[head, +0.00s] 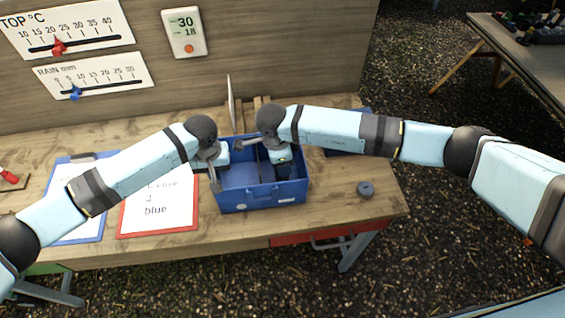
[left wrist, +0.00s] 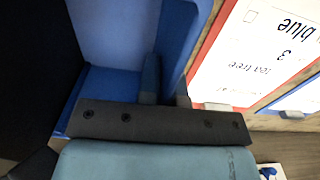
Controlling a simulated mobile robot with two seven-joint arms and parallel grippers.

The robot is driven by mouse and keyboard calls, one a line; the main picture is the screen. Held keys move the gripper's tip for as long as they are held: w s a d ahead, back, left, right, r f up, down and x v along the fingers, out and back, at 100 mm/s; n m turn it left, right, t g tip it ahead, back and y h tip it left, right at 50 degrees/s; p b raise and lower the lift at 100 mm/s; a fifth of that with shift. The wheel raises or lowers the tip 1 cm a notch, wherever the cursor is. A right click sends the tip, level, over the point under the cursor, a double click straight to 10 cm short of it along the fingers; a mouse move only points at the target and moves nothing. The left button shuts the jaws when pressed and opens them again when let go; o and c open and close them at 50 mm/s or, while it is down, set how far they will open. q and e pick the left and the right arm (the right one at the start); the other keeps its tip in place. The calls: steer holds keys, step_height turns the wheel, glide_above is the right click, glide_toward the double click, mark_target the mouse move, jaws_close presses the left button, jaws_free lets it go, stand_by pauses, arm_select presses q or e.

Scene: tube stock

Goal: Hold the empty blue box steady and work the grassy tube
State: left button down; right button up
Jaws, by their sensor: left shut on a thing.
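The blue box (head: 262,197) stands on the wooden bench in the head view; the part of its inside that shows holds no tube. My left gripper (head: 214,176) is at the box's left wall. In the left wrist view its fingers (left wrist: 167,88) straddle the wall of the blue box (left wrist: 108,88) and are shut on it. My right gripper (head: 280,158) reaches down into the box at its right half. Its fingertips are hidden, so I cannot tell its opening. I cannot make out the grassy tube in either view.
A red-edged sheet (head: 157,212) and a blue clipboard (head: 92,230) lie left of the box. A grey round piece (head: 365,189) lies to the right. Another blue container (head: 343,152) is partly behind my right arm. A backboard (head: 300,60) with gauges stands behind.

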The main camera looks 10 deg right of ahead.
step_height(320, 180, up, 9)
steer(key=shift+r, duration=0.1)
arm_select(q)
steer(key=c, duration=1.2)
jaws_free()
steer(key=shift+r, duration=0.1)
step_height(320, 180, up, 12)
steer(key=shift+f, duration=0.1)
